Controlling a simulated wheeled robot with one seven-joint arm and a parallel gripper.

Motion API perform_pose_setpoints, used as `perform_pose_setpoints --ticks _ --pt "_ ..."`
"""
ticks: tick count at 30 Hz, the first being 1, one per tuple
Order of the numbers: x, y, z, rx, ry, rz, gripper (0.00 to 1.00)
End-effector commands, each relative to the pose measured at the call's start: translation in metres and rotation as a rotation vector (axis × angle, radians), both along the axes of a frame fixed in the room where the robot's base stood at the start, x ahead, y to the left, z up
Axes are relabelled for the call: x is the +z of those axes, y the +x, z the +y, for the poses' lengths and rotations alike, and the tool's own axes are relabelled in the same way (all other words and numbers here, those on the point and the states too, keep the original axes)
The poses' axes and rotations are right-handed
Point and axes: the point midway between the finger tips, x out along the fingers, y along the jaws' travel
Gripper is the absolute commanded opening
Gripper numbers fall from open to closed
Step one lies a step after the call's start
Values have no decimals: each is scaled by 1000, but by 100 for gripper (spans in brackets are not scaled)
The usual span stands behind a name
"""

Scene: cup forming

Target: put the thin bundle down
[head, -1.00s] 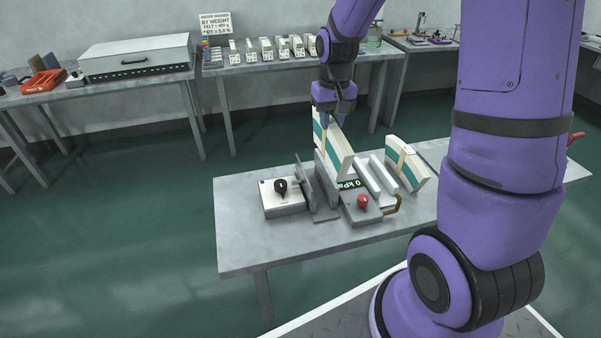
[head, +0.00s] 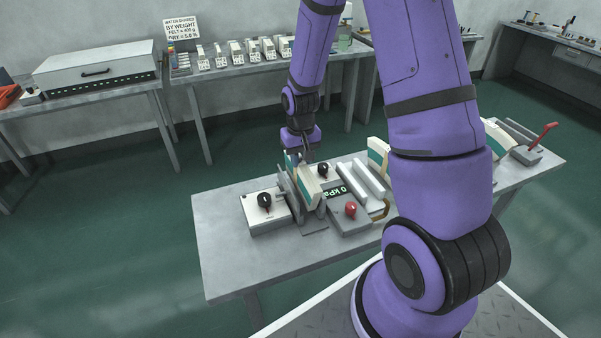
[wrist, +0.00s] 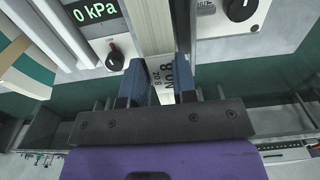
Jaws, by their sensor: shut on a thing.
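My gripper (head: 303,157) is shut on a bundle (head: 307,183), a cream block with a teal band, held upright by its top end. In the wrist view the bundle (wrist: 151,28) runs between the blue fingers (wrist: 157,78), with a printed label reading "8 oz No 8" between them. In the head view the bundle stands at the upright plates of a press (head: 284,187), low over the table. Whether its lower edge touches the press is hidden.
The press has a 0 kPa display (head: 340,190), a red knob (head: 351,209) and black knobs. Another cream and teal bundle (head: 377,150) stands to the right, partly behind my arm; a further one (head: 495,142) shows beyond it. The table (head: 235,260) is bare at front left.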

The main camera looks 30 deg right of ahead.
Motion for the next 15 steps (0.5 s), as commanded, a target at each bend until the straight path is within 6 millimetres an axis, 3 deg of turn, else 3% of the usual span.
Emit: perform_pose_setpoints --ticks 8,15 --pt "-18 0 0 0 0 -1 0" --pt "-46 0 0 0 0 2 0"
